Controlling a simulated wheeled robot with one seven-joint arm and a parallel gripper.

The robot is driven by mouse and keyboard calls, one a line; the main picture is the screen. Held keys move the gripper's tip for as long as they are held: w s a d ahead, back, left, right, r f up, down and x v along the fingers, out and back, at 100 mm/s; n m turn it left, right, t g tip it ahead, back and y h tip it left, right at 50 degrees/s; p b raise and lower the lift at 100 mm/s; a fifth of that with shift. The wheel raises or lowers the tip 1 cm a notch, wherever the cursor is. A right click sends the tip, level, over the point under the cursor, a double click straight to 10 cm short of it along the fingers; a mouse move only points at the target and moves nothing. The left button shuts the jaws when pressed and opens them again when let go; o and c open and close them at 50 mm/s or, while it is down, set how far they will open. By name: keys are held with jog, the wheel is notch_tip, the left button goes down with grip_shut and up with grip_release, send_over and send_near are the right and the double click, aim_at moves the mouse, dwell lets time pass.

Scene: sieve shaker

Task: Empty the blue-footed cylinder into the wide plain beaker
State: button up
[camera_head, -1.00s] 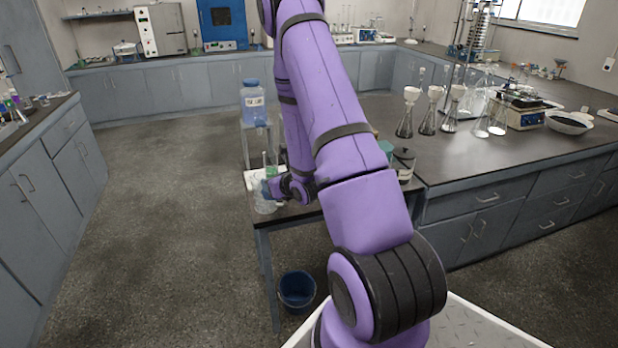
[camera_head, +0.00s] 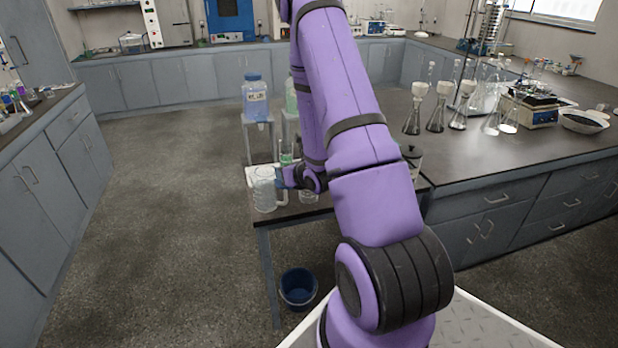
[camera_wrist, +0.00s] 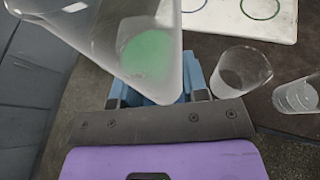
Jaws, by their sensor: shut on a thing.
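My gripper (camera_wrist: 157,92) is shut on a clear glass cylinder (camera_wrist: 108,42) with green liquid (camera_wrist: 148,54) in its bottom. In the wrist view I look down into it; its foot is hidden. The green liquid also shows in the head view (camera_head: 286,157), just above my gripper (camera_head: 284,178), over the small table. A clear glass beaker (camera_head: 264,188) stands left of my gripper in the head view. In the wrist view a clear beaker (camera_wrist: 241,72) stands right of the held cylinder, apart from it. I cannot tell whether these two are the same beaker.
Another clear vessel (camera_wrist: 297,96) stands at the right in the wrist view. A white mat with coloured rings (camera_wrist: 242,14) lies behind. A large blue-lidded jar (camera_head: 255,97) stands beyond the table. A blue bin (camera_head: 298,289) is on the floor. Flasks with funnels stand on the right bench.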

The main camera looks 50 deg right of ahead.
jog(key=shift+d+r+m+y, duration=0.15)
jog(key=shift+r+m+y, duration=0.35)
jog(key=shift+m+y, duration=0.4)
jog(key=shift+d+r+m+y, duration=0.15)
jog(key=shift+d+m+y, duration=0.1)
jog(key=shift+m+y, duration=0.3)
jog(key=shift+d+r+m+y, duration=0.1)
jog(key=shift+d+m+y, duration=0.1)
jog(key=shift+m+y, duration=0.35)
jog(key=shift+a+m+g+y, duration=0.2)
jog(key=shift+m+g+y, duration=0.15)
jog(key=shift+m, duration=0.35)
jog(key=shift+a+f+p, duration=0.15)
jog(key=shift+f+p, duration=0.1)
jog(key=shift+p, duration=0.05)
jog(key=shift+a+f+m+y, duration=0.2)
jog(key=shift+f+m+y, duration=0.3)
jog(key=shift+f+y, duration=0.1)
jog(key=shift+a+m+y+p, duration=0.25)
jog(key=shift+m+y+p, duration=0.2)
jog(key=shift+m+p, duration=0.15)
jog(key=shift+s+a+m+y, duration=0.1)
jog(key=shift+m+y, duration=0.3)
jog(key=shift+m, duration=0.1)
jog(key=shift+d+f+m+y+p, duration=0.1)
jog(key=shift+d+m+y+p, duration=0.4)
jog(key=shift+m+p, duration=0.25)
dwell(2.5)
